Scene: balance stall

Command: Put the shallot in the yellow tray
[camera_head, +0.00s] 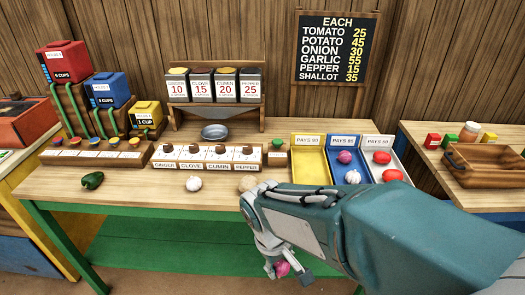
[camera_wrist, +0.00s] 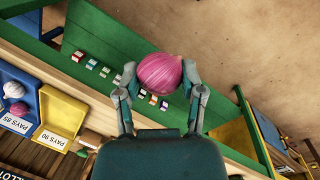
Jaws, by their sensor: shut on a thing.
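A pink, round bulb that looks like the shallot (camera_wrist: 161,74) is held between the two fingers of my gripper (camera_wrist: 160,90) in the wrist view. In the head view its pink lower part (camera_head: 282,268) shows below my gripper (camera_head: 281,262), in front of the table's front edge and lower than the tabletop. The yellow tray (camera_head: 309,160) stands on the table behind my arm, left of the blue tray, and looks empty where it shows. It also appears at the left of the wrist view (camera_wrist: 62,112).
The blue tray (camera_head: 349,174) holds a purple bulb and a garlic; the white tray (camera_head: 398,172) holds red tomatoes. A green pepper (camera_head: 92,180), a garlic (camera_head: 194,183) and a brown potato-like thing (camera_head: 247,182) lie along the front. A green shelf (camera_head: 165,243) lies below the tabletop.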

